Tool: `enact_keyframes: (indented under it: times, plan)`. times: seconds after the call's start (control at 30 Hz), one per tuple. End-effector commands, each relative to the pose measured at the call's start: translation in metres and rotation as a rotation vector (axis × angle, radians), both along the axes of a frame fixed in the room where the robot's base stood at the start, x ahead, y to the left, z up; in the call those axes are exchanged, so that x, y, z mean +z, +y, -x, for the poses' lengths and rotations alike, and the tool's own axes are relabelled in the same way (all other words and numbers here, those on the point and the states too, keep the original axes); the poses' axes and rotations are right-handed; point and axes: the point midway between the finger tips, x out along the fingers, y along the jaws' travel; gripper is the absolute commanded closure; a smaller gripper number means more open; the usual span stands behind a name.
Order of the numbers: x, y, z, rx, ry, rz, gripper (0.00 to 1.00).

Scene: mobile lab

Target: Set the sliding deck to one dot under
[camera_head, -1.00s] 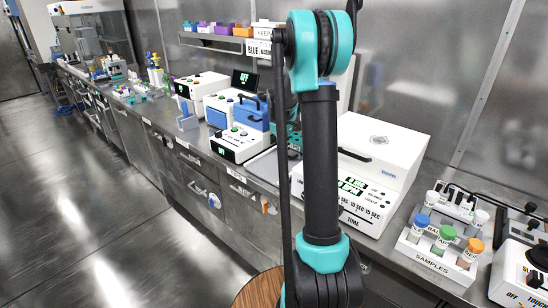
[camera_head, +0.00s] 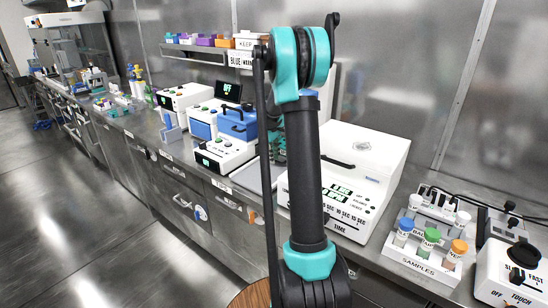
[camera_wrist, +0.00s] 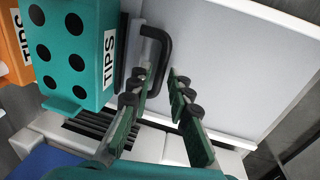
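A large pale grey panel (camera_wrist: 225,50), which looks like the sliding deck, fills the right of the wrist view. A black D-shaped handle (camera_wrist: 167,45) stands at its left side. A teal box with black dots and a TIPS label (camera_wrist: 75,45) is left of the handle. My gripper (camera_wrist: 161,72) is open, its two green fingers apart. The handle shows just beyond the fingertips, its lower end partly hidden by the left finger; I cannot tell whether they touch. In the head view my arm hides the gripper and most of the deck area.
An orange box (camera_wrist: 12,50) stands beside the teal one. In the head view, a white instrument (camera_head: 345,165) is right of my arm, with a samples rack (camera_head: 425,262) further right. White devices and a blue box (camera_head: 238,122) stand to the left. The floor (camera_head: 70,220) is clear.

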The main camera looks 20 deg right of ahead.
Motion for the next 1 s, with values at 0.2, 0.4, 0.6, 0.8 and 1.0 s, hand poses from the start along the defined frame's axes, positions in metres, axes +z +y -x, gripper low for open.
enact_keyframes:
  times: [0.2,0.4,0.6,0.8,1.0]
  plan:
    - [0.004,0.001,0.001,0.000,0.001,0.001,0.81]
    - [0.033,0.005,0.004,0.000,0.001,0.001,0.81]
    - [0.074,0.011,0.008,0.000,0.000,0.000,0.81]
    - [0.104,0.016,0.011,0.000,0.000,0.000,0.81]
    - [0.117,0.017,0.012,0.000,0.000,0.000,0.81]
